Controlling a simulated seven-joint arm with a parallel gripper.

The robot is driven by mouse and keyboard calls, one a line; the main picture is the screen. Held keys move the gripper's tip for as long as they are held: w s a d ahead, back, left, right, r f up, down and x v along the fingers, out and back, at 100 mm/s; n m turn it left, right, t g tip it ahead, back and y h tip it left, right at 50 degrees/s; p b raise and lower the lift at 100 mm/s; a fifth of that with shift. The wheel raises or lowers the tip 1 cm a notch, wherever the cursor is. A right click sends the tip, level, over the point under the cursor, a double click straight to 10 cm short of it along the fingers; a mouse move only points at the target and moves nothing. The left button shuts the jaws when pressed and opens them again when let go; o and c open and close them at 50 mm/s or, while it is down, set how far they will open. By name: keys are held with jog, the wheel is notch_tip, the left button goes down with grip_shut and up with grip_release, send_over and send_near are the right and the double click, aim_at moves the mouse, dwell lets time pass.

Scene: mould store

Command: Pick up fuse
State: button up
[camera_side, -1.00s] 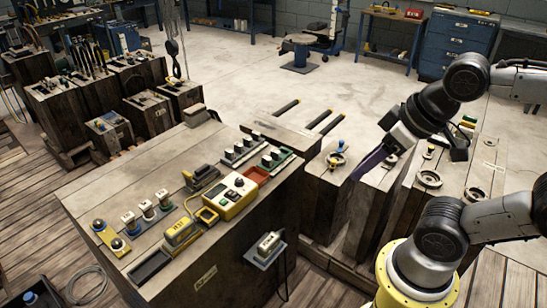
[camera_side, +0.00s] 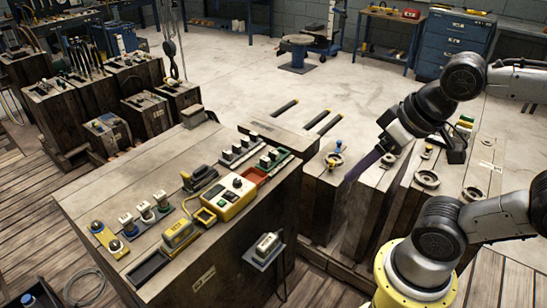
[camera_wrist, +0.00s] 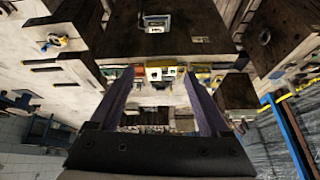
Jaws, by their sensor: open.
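Several small white fuse-like parts are in view, and I cannot tell which one is the fuse. A row of white, capped pieces (camera_side: 145,210) stands upright on the left of the wooden block's top. More white pieces sit on a grey rail (camera_side: 238,149) and a green rail (camera_side: 273,159) at its far right. Another white part (camera_side: 267,243) sits on a grey bracket on the block's front face; it seems to show at the top of the wrist view (camera_wrist: 157,22). My gripper (camera_side: 349,178), with purple fingers, is open and empty, right of the block and apart from these parts.
The wooden block (camera_side: 120,190) also carries a yellow control box (camera_side: 230,197), a yellow-handled tool (camera_side: 179,233) and a red tray (camera_side: 256,175). Narrower wooden blocks with round fittings (camera_side: 428,179) stand under and right of my gripper. Open floor lies behind.

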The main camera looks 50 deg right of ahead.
jog(key=w+d+r+m+h, duration=0.2)
jog(key=w+d+r+m, duration=0.2)
jog(key=w+r+m, duration=0.55)
jog(key=w+d+m+g+h, duration=0.1)
jog(key=w+d+m, duration=0.15)
jog(key=w, duration=0.65)
jog(key=w+d+m+h, duration=0.1)
jog(key=w+d+m, duration=0.15)
jog(key=w, duration=0.65)
jog(key=m+g, duration=0.2)
jog(key=g, duration=0.3)
send_over(273, 152)
jog(key=a, duration=0.2)
jog(key=f, duration=3.3)
jog(key=shift+w+a, duration=0.2)
jog(key=shift+h, duration=0.3)
jog(key=shift+x, duration=2.85)
jog(key=shift+c, duration=0.3)
